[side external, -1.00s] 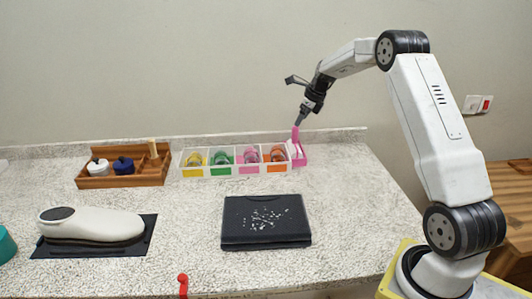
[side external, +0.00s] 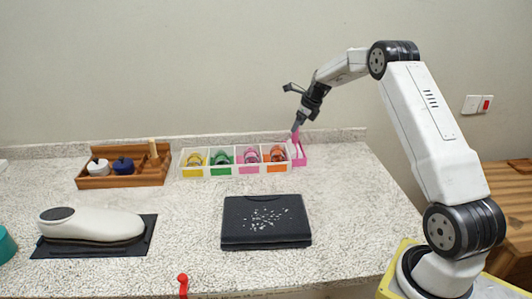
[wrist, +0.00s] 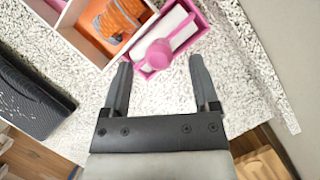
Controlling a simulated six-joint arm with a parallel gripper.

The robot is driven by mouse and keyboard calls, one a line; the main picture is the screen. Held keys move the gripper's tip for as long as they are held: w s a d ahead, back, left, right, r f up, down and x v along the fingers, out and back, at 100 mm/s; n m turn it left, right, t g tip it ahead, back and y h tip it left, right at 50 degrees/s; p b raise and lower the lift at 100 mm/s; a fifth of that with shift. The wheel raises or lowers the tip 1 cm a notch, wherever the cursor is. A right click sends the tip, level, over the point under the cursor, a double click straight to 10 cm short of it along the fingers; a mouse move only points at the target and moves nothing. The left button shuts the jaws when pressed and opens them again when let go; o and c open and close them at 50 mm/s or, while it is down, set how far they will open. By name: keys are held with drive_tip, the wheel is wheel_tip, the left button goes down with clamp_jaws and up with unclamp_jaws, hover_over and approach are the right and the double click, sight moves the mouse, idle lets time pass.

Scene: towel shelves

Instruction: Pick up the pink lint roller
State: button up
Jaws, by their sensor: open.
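The pink lint roller (wrist: 160,52) stands in a small pink holder (wrist: 192,35) at the right end of the row of bins. In the wrist view its round pink handle end faces the camera, and a white roll lies behind it in the holder. In the side view the upright handle (side external: 295,137) shows just below my gripper (side external: 296,128). My gripper is open and empty, and in the wrist view its two fingers (wrist: 157,78) point toward the roller, one to each side of the handle end. I cannot tell whether the fingertips are level with the handle.
A row of white bins (side external: 207,171) with colored fronts stands directly left of the holder. A black case with white bits (side external: 266,241) lies in front. A wooden tray (side external: 90,183) and a white shoe-shaped object (side external: 105,224) are farther left. The counter right of the holder is clear.

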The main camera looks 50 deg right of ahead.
sight(293, 142)
drive_tip(key=shift+x, duration=2.2)
drive_tip(key=shift+w+a, duration=0.1)
drive_tip(key=shift+w, duration=0.05)
drive_tip(key=shift+c, duration=0.3)
clamp_jaws()
drive_tip(key=shift+r, duration=0.1)
